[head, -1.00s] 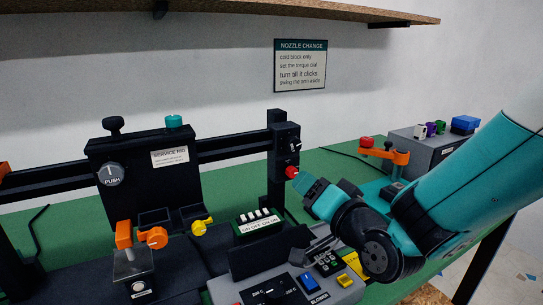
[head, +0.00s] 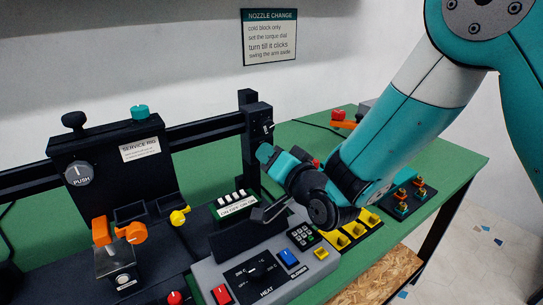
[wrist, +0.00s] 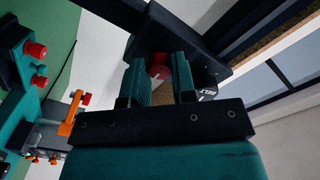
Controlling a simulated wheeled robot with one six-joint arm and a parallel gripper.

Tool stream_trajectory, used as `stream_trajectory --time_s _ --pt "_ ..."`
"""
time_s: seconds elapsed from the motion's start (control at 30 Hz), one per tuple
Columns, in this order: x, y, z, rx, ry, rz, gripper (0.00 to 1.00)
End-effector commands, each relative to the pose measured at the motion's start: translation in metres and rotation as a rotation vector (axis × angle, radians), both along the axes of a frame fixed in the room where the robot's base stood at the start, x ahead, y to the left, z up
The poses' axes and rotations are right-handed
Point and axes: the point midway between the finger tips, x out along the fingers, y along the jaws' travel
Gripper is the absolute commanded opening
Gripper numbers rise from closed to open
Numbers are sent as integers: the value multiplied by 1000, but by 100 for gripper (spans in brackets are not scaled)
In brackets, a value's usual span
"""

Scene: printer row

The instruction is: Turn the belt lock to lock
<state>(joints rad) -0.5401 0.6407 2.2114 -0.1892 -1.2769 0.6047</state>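The belt lock is a red knob (wrist: 159,71) on a black block, beside a "BELT" label (wrist: 207,94) in the wrist view. My gripper (wrist: 162,75) is open, its two teal fingers on either side of the knob with a gap visible. I cannot tell whether either finger touches it. In the head view my gripper (head: 266,153) is at the black post (head: 249,140), and its fingers hide the red knob there. A small dial (head: 268,128) shows on the post just above my fingers.
A black service rig (head: 110,165) with a push dial stands left. A grey control panel (head: 265,275) with switches lies below my gripper.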

Motion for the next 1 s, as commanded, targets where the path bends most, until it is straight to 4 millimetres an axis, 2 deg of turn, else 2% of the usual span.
stream_trajectory --time_s 0.47,1.0 --pt "0 0 -3 -110 -75 1 2" --pt "0 0 -6 -513 -350 -1 2"
